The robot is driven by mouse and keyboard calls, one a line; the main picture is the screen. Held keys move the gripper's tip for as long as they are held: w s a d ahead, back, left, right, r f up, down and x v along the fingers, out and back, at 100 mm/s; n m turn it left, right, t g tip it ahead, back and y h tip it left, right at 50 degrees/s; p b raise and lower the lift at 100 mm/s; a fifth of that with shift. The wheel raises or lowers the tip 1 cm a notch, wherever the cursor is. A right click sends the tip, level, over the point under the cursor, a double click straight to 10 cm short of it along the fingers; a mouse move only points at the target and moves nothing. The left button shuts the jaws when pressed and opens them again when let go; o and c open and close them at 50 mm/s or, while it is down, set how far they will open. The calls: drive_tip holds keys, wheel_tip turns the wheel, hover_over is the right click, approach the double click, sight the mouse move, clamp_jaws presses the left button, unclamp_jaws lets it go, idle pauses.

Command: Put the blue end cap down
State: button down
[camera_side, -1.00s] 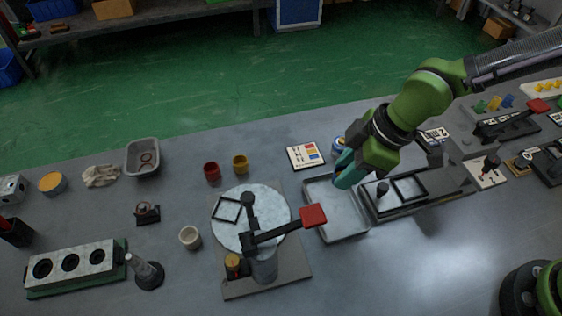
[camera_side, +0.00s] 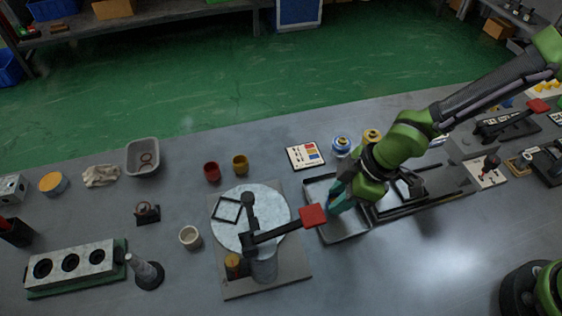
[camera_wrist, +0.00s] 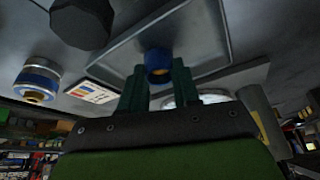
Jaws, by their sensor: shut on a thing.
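The blue end cap (camera_wrist: 158,64) is a short blue ring with a brownish centre, held between my green fingertips in the wrist view. In the side view it is hidden by my gripper. My gripper (camera_side: 338,197) is shut on it, over the grey shallow tray (camera_side: 347,230), which also shows behind the cap in the wrist view (camera_wrist: 205,40). I cannot tell whether the cap touches the tray floor.
A red lever handle (camera_side: 313,216) on the round-table press stands close to the left of my gripper. A blue-and-white canister (camera_side: 341,145) and a yellow-topped one (camera_side: 372,135) stand behind. A card (camera_side: 306,156) lies behind the tray. The tray's near part looks empty.

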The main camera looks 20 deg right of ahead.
drive_tip(key=c, duration=0.8)
unclamp_jaws()
drive_tip(key=shift+f, duration=0.1)
drive_tip(key=v, duration=1.2)
drive_tip(key=s+d+r+m+t+h, duration=0.1)
drive_tip(key=s+d+r+m+t, duration=0.1)
drive_tip(key=d+r+m, duration=0.4)
drive_tip(key=s+d+r+m+t+h, duration=0.1)
drive_tip(key=s+d+r+m+t, duration=0.2)
drive_tip(key=d+r+m, duration=0.3)
drive_tip(key=shift+s+d+m, duration=0.75)
drive_tip(key=shift+d+m, duration=2.15)
drive_tip(key=shift+d, duration=1.5)
